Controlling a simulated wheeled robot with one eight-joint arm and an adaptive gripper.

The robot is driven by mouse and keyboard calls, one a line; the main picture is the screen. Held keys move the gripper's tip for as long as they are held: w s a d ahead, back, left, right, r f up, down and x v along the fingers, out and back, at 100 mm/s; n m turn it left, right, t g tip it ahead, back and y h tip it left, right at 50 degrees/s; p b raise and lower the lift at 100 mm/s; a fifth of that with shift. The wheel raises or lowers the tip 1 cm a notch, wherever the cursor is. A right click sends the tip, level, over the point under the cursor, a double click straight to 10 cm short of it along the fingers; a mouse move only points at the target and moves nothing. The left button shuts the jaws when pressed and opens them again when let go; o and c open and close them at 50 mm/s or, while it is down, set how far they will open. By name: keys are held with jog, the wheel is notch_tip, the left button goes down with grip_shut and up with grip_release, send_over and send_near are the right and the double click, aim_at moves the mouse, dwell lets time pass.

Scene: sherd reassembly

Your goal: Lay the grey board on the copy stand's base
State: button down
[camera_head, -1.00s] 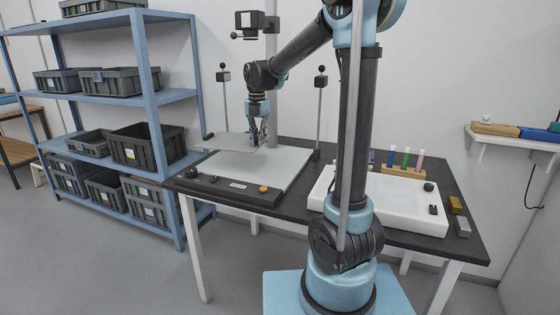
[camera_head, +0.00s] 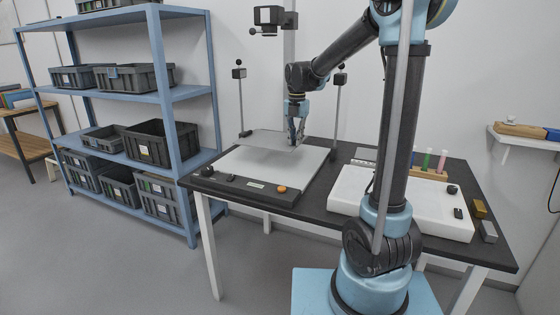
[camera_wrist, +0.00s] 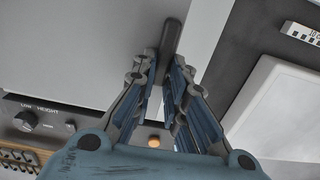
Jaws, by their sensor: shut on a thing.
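The grey board (camera_head: 262,139) is a thin flat plate over the back part of the copy stand's pale base (camera_head: 305,163). My gripper (camera_head: 297,138) is shut on the board at its right side. In the wrist view the fingers (camera_wrist: 172,75) close around a dark grey bar (camera_wrist: 171,38) at the edge of the board (camera_wrist: 75,40). The base shows as a lighter strip (camera_wrist: 203,42) to the right of the board. I cannot tell whether the board touches the base or hangs just above it.
The stand's black control strip (camera_head: 240,187) has knobs and an orange button. Its column (camera_head: 289,45) carries a camera (camera_head: 269,16); lamp posts stand left (camera_head: 240,100) and right (camera_head: 337,110). A white light box (camera_head: 400,204) lies to the right, with a tube rack behind.

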aim_at(295, 166)
notch_tip(295, 166, down, 9)
jog(key=shift+r, duration=0.2)
jog(key=c, duration=1.6)
grip_release()
notch_tip(295, 166, up, 12)
jog(key=shift+r, duration=0.1)
